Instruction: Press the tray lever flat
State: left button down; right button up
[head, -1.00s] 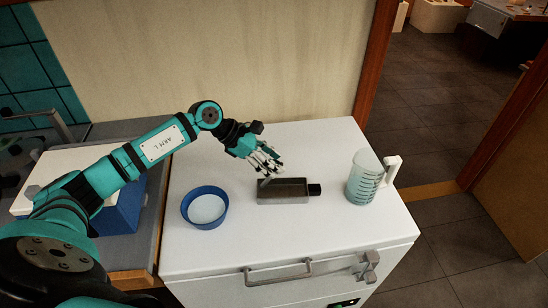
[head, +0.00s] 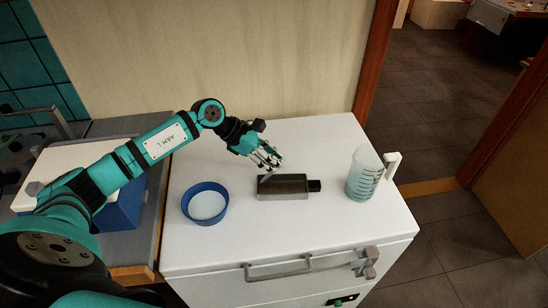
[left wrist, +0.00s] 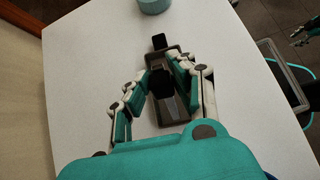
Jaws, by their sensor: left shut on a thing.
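A dark grey rectangular tray (head: 292,190) with a black end piece lies on the white cabinet top. The tray also shows in the left wrist view (left wrist: 178,121). Its lever (left wrist: 170,107) looks like a grey strip with a black grip, tilted up from the tray. My left gripper (head: 269,160) is over the tray's left end. In the left wrist view its fingers (left wrist: 157,88) are on both sides of the black grip, shut on it. My right gripper (left wrist: 301,36) seems to show small at the right edge there; its jaw state is unclear.
A blue bowl (head: 205,205) with pale contents stands left of the tray. A clear measuring jug (head: 363,175) stands to the right. The white cabinet top (head: 320,230) is clear in front of the tray. A cabinet handle (head: 285,270) runs along the front.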

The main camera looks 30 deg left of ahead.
pick_arm(q)
jog(key=shift+d, duration=0.15)
jog(key=shift+w+d+g+y, duration=0.25)
jog(key=shift+g+y, duration=0.05)
jog(key=shift+y, duration=0.1)
jog(key=shift+w+d+f+g+y, duration=0.3)
jog(key=shift+w+d+f+y, duration=0.05)
jog(key=shift+d+y, duration=0.25)
jog(key=d+f+y, duration=0.1)
jog(key=w+f+g+y+b, duration=0.1)
jog(key=d+f+g+y, duration=0.1)
jog(key=y, duration=0.1)
jog(key=shift+w+d+f+b, duration=0.15)
jog(key=shift+w+d+b, duration=0.1)
jog(key=shift+d+b, duration=0.15)
jog(key=shift+w+d+f+g+y+b, duration=0.2)
jog(key=shift+f+g+y+b, duration=0.15)
jog(key=shift+f+y+b, duration=0.2)
jog(key=shift+w+d+f+g+y+b, duration=0.1)
jog(key=shift+d+f+g+y+b, duration=0.05)
jog(key=shift+f+g+y+b, duration=0.3)
jog(key=shift+w+d+f+g+y+b, duration=0.15)
jog(key=shift+f+g+y+b, duration=0.1)
jog(key=shift+f+y+b, duration=0.25)
jog(key=shift+s+d+f+g+y+b, duration=0.15)
jog(key=shift+f+g+y+b, duration=0.1)
jog(key=shift+f+y+b, duration=0.25)
jog(key=shift+w, duration=0.1)
